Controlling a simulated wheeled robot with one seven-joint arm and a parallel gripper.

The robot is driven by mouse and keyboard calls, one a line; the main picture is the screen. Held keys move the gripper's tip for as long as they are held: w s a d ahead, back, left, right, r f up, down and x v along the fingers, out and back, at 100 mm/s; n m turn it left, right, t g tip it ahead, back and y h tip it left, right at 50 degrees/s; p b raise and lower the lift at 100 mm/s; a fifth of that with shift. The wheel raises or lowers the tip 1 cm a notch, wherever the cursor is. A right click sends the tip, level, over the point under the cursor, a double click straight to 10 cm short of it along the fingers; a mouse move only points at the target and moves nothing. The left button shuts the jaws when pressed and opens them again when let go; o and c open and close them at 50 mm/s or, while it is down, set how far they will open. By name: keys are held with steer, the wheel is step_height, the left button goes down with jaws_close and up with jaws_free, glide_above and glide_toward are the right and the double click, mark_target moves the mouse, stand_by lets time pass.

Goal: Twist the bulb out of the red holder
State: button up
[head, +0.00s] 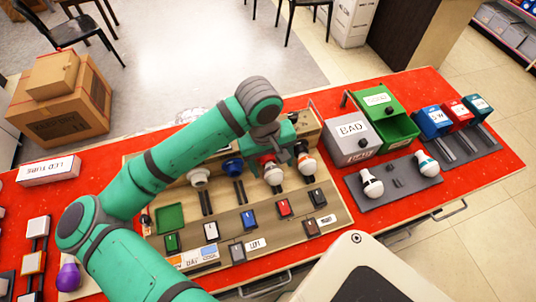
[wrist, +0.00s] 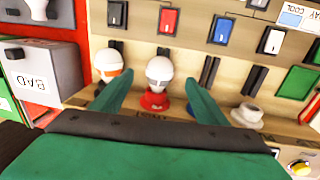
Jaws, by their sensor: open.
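The red holder (wrist: 154,102) stands on the wooden board, with a white bulb (wrist: 159,72) in it that has a grey band. In the head view, this bulb (head: 273,176) is just below my gripper (head: 283,150), and its red holder (head: 267,160) is partly covered by it. In the wrist view, my gripper (wrist: 156,78) is open, its green fingers apart to the left and right of the bulb. I cannot tell whether a finger touches the bulb.
An orange-banded bulb (wrist: 110,62) stands close on the left in the wrist view. Blue (head: 233,165) and white (head: 197,177) holders stand left in the head view. The BAD box (head: 352,150), green box (head: 400,131) and a grey tray (head: 401,190) with two bulbs are right.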

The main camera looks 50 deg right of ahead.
mark_target(270, 175)
steer(key=shift+s+d+f, duration=0.1)
steer(key=shift+d+f, duration=0.05)
steer(key=shift+f, duration=1.4)
steer(key=shift+s+d+f, duration=0.1)
steer(key=shift+d+f, duration=0.05)
steer(key=shift+f, duration=1.4)
steer(key=shift+c, duration=0.3)
steer(key=c, duration=1.2)
steer(key=shift+a, duration=0.1)
steer(key=shift+w+a+g+h, duration=0.15)
steer(key=shift+g+h, duration=0.35)
steer(key=shift+h, duration=0.3)
steer(key=shift+f, duration=0.1)
steer(key=shift+a+g+h, duration=0.15)
steer(key=shift+g+h, duration=0.25)
steer(key=shift+h, duration=0.4)
